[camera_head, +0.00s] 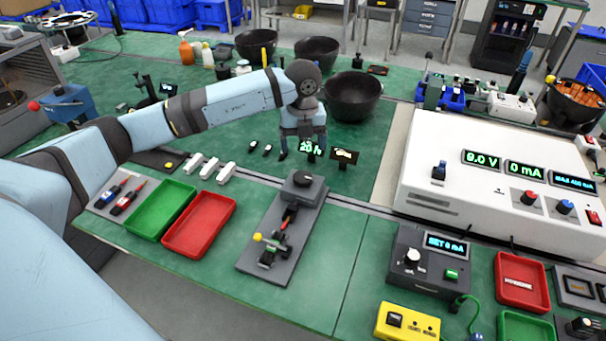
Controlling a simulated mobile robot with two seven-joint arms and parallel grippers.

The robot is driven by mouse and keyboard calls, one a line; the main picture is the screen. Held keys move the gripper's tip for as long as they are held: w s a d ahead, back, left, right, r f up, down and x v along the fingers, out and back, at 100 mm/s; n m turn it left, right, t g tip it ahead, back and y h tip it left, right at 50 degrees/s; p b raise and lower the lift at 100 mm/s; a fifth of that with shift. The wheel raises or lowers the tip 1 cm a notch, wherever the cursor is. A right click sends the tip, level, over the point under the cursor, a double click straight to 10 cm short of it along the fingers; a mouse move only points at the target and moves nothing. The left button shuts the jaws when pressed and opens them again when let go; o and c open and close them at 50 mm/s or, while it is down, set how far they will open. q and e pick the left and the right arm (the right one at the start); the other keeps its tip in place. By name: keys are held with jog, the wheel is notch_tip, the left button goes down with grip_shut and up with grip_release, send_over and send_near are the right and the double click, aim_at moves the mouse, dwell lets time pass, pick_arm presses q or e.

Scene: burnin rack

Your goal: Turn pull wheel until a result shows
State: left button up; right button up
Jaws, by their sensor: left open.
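The pull fixture is a dark grey plate (254,262) on the green bench at the lower middle. At its near end is a small black wheel mechanism (268,256) with a yellow knob (257,237) sticking out to the left. A small green-lit readout (310,149) shows behind the fixture, partly covered by my gripper. My left gripper (302,155) points down, open and empty, beyond the far end of the fixture and apart from the wheel. My right gripper is out of view.
A green tray (160,208) and a red tray (199,224) lie left of the fixture, with white pieces (210,168) behind them. A white power supply (450,160) and a dark control box (424,262) stand right. Black bowls (354,97) stand at the back.

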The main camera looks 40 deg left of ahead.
aim_at(303, 176)
pick_arm(q)
notch_tip(303, 176, down, 11)
jog(key=shift+r, duration=0.1)
dwell(0.3)
jog(key=c, duration=0.9)
